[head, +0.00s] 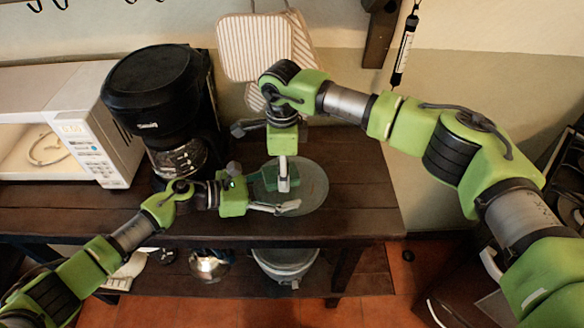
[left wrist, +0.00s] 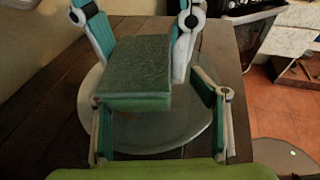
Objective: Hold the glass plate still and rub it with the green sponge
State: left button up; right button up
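The round, see-through glass plate (head: 312,187) lies flat on the dark wooden table; it also shows in the left wrist view (left wrist: 180,135). The green sponge (left wrist: 138,72) is between the fingers of my right gripper (head: 284,178), over the plate. Whether the sponge touches the plate I cannot tell. In the head view the sponge (head: 268,176) is partly hidden by the right gripper's finger. My left gripper (head: 268,190) is low at the plate's left side. Its fingers are spread wide in the left wrist view (left wrist: 162,120), with the plate's near part between them.
A black coffee maker (head: 165,100) stands left of the plate, with a white microwave (head: 90,120) further left. Striped pot holders (head: 255,48) hang on the wall behind. The table (head: 365,190) is clear to the right of the plate. A pot (head: 285,262) is on the lower shelf.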

aim_at(293, 162)
jog(key=shift+w+a+r, duration=0.1)
jog(key=shift+w+a, duration=0.15)
jog(key=shift+w, duration=0.3)
jog(key=shift+w+d, duration=0.1)
jog(key=shift+w, duration=0.15)
jog(key=shift+o, duration=0.6)
jog(key=shift+w+d+r, duration=0.1)
jog(key=shift+w+d, duration=0.3)
jog(key=shift+d, duration=0.25)
jog(key=shift+w+d, duration=0.4)
jog(key=shift+d, duration=0.2)
jog(key=shift+o, duration=0.2)
jog(key=shift+w+d+r, duration=0.1)
jog(key=shift+d, duration=0.3)
jog(key=shift+s+a, duration=0.65)
jog(key=shift+a, duration=0.25)
jog(key=shift+s+a, duration=0.6)
jog(key=shift+a, duration=0.3)
jog(key=shift+c, duration=0.6)
jog(key=shift+r, duration=0.15)
jog(key=shift+r, duration=2.9)
jog(key=shift+r, duration=0.1)
